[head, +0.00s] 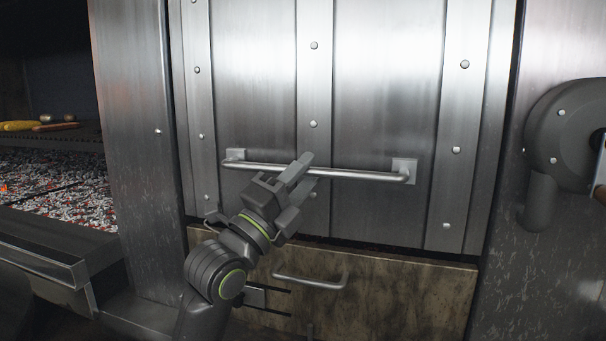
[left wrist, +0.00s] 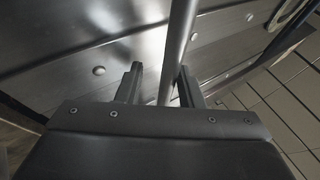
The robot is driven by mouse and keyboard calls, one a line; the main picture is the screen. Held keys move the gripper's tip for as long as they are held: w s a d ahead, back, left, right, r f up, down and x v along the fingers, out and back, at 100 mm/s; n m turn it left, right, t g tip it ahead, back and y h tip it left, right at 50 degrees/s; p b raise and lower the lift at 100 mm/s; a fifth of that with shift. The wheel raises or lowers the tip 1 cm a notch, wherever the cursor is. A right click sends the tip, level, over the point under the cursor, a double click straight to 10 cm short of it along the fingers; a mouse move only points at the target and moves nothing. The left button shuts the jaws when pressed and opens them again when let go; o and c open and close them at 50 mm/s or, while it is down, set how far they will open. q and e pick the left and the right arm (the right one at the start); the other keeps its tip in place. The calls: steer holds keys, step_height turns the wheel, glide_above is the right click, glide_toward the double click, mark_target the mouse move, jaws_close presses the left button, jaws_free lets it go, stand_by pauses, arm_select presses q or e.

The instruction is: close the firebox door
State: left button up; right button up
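The firebox door (head: 385,95) is a tall riveted steel panel in the middle of the head view. A dark line runs along its bottom edge; I cannot tell whether it is fully shut. A horizontal bar handle (head: 355,175) crosses its lower part. My left gripper (head: 298,172) is at the middle of this bar. In the left wrist view the bar (left wrist: 178,50) runs between the two fingers of my left gripper (left wrist: 160,86), which stand apart. The bar is nearer one finger, and a gap shows on the other side. My right gripper is not in view.
A brown mottled drawer front (head: 400,295) with a smaller handle (head: 312,281) lies below the door. At left, a grill bed of coals (head: 65,185) has corn (head: 18,126) and other food above it. A round grey housing (head: 565,130) juts out at right.

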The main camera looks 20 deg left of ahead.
arm_select(q)
steer(key=shift+r, duration=0.2)
steer(key=shift+s+f, duration=0.1)
steer(key=shift+s, duration=0.05)
steer(key=p+v, duration=0.3)
steer(key=v, duration=1.4)
steer(key=shift+f+p, duration=0.15)
steer(key=shift+p, duration=0.2)
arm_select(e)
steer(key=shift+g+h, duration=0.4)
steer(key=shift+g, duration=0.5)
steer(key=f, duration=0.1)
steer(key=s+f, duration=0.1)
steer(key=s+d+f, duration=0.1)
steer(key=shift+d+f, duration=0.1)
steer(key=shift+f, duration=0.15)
arm_select(q)
steer(key=shift+a, duration=0.15)
